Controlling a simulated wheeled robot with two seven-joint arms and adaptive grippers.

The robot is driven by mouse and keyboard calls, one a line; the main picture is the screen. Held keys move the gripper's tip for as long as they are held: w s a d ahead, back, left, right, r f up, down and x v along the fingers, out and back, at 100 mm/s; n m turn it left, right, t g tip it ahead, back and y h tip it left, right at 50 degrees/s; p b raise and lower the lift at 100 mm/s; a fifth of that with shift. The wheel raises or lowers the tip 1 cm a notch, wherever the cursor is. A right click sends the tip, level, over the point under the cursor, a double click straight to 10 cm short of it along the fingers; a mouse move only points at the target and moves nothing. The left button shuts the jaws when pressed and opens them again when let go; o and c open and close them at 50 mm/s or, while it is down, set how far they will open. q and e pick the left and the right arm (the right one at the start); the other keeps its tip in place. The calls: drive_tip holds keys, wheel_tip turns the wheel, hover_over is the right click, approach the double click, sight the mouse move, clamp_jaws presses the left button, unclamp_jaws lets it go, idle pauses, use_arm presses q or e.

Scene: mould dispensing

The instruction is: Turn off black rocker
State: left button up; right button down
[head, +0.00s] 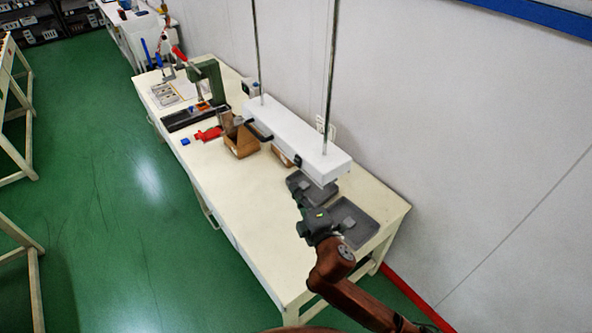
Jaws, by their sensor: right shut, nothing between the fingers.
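A small black patch that looks like the black rocker (298,160) sits on the long front side of the white hanging box (318,158), toward its right part. It is too small to tell which way the rocker is tipped. My right gripper (299,197) is shut and empty. It shows below the box and the rocker in the picture, over the right part of the table, apart from the rocker. My left gripper is not in view.
The cream table (237,210) has clear room at its front. Grey trays (359,231) lie near my right gripper. A cardboard box (241,144), a red tool (208,134) and a green press (209,78) stand farther left. Two metal poles hold the white box.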

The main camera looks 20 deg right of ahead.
sight(298, 161)
drive_tip(key=w+d+p, duration=0.2)
drive_tip(key=w+d, duration=0.1)
drive_tip(key=w, duration=0.6)
drive_tip(key=shift+f, duration=0.45)
